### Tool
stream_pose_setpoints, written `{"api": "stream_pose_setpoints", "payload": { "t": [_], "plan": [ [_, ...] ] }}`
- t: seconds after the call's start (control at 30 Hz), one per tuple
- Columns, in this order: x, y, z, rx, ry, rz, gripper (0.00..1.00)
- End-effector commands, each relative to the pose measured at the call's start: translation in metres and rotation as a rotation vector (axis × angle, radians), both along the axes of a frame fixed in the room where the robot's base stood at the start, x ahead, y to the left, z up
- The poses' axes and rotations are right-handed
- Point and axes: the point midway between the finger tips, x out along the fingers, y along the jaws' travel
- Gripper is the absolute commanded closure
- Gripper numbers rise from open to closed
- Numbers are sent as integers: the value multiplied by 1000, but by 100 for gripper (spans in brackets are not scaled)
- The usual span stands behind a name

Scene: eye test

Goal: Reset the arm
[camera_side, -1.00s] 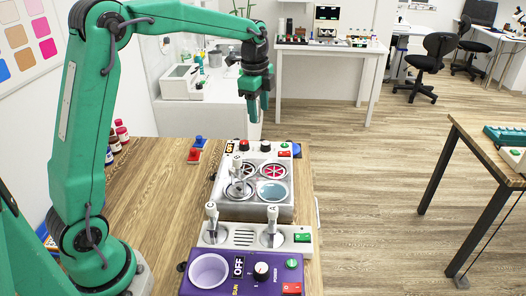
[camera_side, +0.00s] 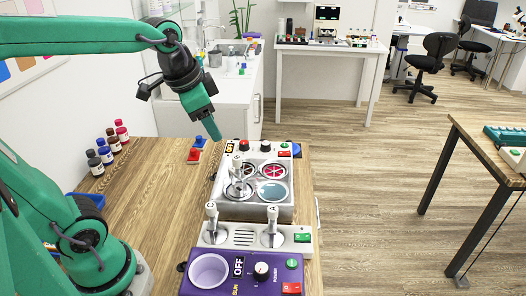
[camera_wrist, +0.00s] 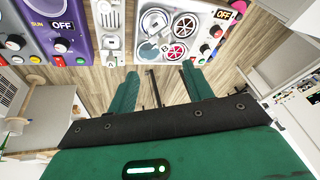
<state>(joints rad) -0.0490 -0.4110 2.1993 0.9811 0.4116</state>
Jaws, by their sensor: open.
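My gripper (camera_side: 211,132) hangs above the wooden table, short of the grey unit and apart from it, with its fingers slanting down to the right. In the side view the fingers overlap. In the wrist view my gripper (camera_wrist: 160,85) shows two green fingers spread apart with nothing between them. The grey unit (camera_side: 228,207) has round dishes, a stick marked B, knobs and an OFF label; it also shows at the top of the wrist view (camera_wrist: 148,50).
A panel with two sticks (camera_side: 243,238) and a purple control box (camera_side: 226,271) stand in front of the grey unit. Several bottles (camera_side: 105,154) line the left edge. Small red and blue pieces (camera_side: 197,149) lie behind. Bare wood (camera_side: 150,200) lies left of the units.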

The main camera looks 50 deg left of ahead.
Motion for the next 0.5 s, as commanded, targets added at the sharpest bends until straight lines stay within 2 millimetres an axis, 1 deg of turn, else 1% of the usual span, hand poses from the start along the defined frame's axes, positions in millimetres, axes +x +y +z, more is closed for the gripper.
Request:
{"api": "stream_pose_setpoints", "payload": {
  "t": [0.03, 0.1, 0.3, 0.4, 0.5],
  "plan": [
    [-11, -2, -2, -16, -18, 33, 49],
    [-24, -5, -5, -39, -38, 85, 49],
    [-56, -11, -18, -110, -88, 222, 49],
    [-67, -13, -25, -138, -105, 272, 49],
    [-74, -14, -29, -157, -117, 305, 49]
  ]
}}
